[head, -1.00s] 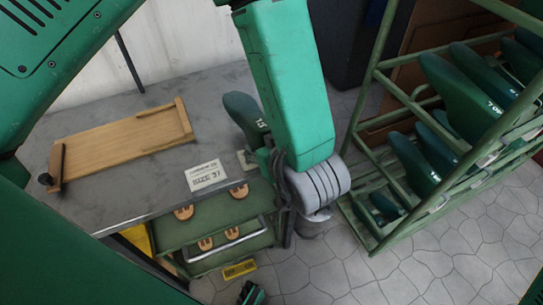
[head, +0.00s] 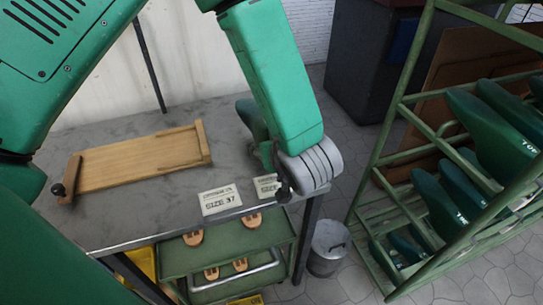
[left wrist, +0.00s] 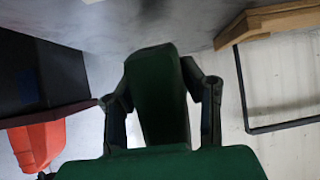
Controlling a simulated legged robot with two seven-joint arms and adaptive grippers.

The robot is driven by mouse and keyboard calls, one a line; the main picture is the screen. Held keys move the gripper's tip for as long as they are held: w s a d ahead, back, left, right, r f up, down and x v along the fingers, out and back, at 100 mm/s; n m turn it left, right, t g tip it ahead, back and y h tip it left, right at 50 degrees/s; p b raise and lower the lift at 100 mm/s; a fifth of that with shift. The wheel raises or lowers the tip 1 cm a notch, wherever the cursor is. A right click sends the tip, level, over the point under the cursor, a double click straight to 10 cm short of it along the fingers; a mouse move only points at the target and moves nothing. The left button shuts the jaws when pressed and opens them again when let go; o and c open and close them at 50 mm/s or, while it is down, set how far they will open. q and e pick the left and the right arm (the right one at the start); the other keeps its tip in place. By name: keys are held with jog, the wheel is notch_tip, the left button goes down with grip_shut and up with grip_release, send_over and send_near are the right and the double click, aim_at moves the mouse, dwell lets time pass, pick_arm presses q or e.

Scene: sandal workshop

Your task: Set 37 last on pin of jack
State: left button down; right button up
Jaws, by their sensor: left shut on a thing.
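A dark green last (head: 250,118) shows partly behind my left forearm at the right part of the grey workbench. My left gripper (head: 272,158) is shut on it; arm and wrist hide much of the grip in the head view. In the left wrist view, the last (left wrist: 158,95) stands between the two fingers of my left gripper (left wrist: 162,100). A white card reading "SIZE 37" (head: 221,200) stands at the bench's front edge, with a second, partly hidden card (head: 267,186) beside it. I cannot make out a jack pin. My right gripper is not in view.
A wooden board with raised ends (head: 140,164) lies on the workbench (head: 110,215). A green cart (head: 215,253) with wooden pieces stands below its front edge. A metal bin (head: 328,250) is on the floor. A green rack (head: 385,165) of dark green lasts stands right.

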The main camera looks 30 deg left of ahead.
pick_arm(q)
jog(key=shift+w+a, duration=0.2)
jog(key=shift+w, duration=0.35)
jog(key=shift+w+a+r+b, duration=0.1)
jog(key=shift+w+a+b, duration=0.3)
jog(key=shift+w+b, duration=0.1)
jog(key=w+a, duration=0.1)
jog(key=a, duration=0.1)
jog(key=w+a+b, duration=0.1)
jog(key=shift+w+a, duration=0.2)
jog(key=shift+a, duration=0.2)
jog(key=shift+w+a, duration=0.2)
jog(key=shift+d+f+b, duration=0.25)
jog(key=shift+f+b, duration=0.15)
jog(key=shift+f, duration=1.2)
jog(key=shift+a+f, duration=0.15)
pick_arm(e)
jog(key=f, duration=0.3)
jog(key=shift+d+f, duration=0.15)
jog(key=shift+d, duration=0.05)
